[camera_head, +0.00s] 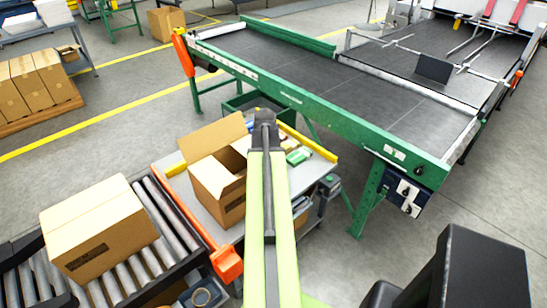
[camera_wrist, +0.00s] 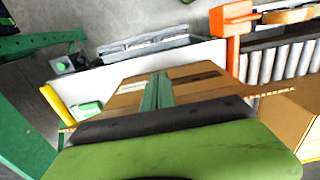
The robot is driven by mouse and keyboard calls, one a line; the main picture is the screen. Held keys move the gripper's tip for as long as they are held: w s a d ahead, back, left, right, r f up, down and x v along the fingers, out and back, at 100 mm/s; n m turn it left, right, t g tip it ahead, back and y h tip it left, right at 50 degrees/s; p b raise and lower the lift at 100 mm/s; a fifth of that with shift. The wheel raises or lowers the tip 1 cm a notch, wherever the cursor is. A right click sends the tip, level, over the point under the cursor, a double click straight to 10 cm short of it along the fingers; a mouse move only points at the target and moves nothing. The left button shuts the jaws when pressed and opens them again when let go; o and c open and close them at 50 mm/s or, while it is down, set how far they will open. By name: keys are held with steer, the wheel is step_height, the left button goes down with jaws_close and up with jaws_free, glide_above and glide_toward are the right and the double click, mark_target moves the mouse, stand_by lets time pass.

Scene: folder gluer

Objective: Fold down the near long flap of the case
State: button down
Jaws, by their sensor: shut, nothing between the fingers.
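The case, an open brown carton (camera_head: 217,190), stands on the work table in the head view. One flap (camera_head: 212,136) stands up and leans outward at its back left, and the top opening shows dark inside. My arm covers the right side of the case, so the near long flap cannot be made out for sure there. In the wrist view, brown cardboard of the case (camera_wrist: 203,76) lies just beyond my gripper (camera_wrist: 157,82). The gripper's fingers are together and empty, over the cardboard. Whether they touch it cannot be told. The head view hides the fingertips.
A closed carton (camera_head: 98,228) sits on the roller conveyor (camera_head: 170,250) at left. An orange post (camera_head: 227,262) stands at the table's near corner. A green-framed belt machine (camera_head: 330,115) runs behind the table. Small green-and-white items (camera_head: 299,156) lie right of the case.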

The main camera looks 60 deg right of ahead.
steer(key=shift+w+d, duration=0.35)
steer(key=shift+w, duration=0.8)
steer(key=shift+w+d, duration=0.4)
steer(key=shift+w, duration=0.7)
steer(key=shift+w+d, duration=0.35)
steer(key=shift+w, duration=0.8)
